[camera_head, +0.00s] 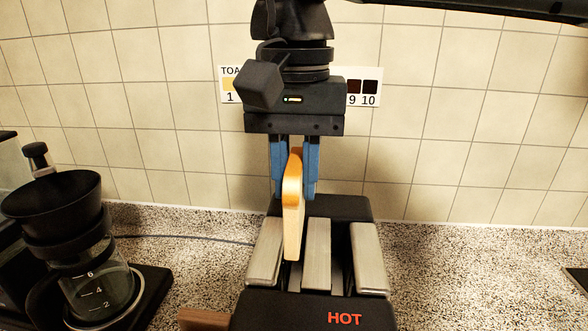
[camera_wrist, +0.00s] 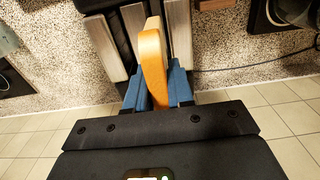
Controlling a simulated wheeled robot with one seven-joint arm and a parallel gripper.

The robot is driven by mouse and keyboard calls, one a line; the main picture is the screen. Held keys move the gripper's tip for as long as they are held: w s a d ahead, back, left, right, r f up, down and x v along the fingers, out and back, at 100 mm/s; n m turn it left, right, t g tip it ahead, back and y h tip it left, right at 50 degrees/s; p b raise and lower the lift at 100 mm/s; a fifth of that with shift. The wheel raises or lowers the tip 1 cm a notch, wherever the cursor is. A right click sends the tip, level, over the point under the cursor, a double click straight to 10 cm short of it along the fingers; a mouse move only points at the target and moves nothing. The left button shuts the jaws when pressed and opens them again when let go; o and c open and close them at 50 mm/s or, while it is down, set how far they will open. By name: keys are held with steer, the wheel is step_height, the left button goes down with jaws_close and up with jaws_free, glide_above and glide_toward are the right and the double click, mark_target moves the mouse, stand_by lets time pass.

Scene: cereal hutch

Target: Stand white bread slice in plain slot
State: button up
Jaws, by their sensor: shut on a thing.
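My gripper (camera_head: 294,190) points down with its blue fingers shut on the bread slice (camera_head: 292,215). The slice is pale with an orange-brown crust; it hangs upright and edge-on over the toaster (camera_head: 265,310). The toaster is black with metal plates and red "HOT" lettering at its front right. In the head view the slice's lower end lines up with the left slot, between the left and middle plates. I cannot tell whether it has entered. The right slot (camera_head: 341,255) looks empty. The wrist view also shows the slice (camera_wrist: 153,60) between the fingers.
A cable (camera_head: 190,237) runs behind. A toast shade chart (camera_head: 362,92) on the tiled wall is partly hidden by my gripper.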

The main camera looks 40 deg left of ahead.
steer(key=shift+f+b, duration=2.35)
steer(key=shift+f, duration=1.7)
steer(key=shift+f, duration=0.1)
steer(key=o, duration=0.8)
steer(key=shift+f, duration=0.15)
steer(key=shift+d, duration=0.1)
steer(key=r, duration=0.8)
steer(key=shift+s+a+r+b, duration=0.15)
steer(key=shift+a+r+b, duration=0.15)
steer(key=shift+r+b, duration=0.05)
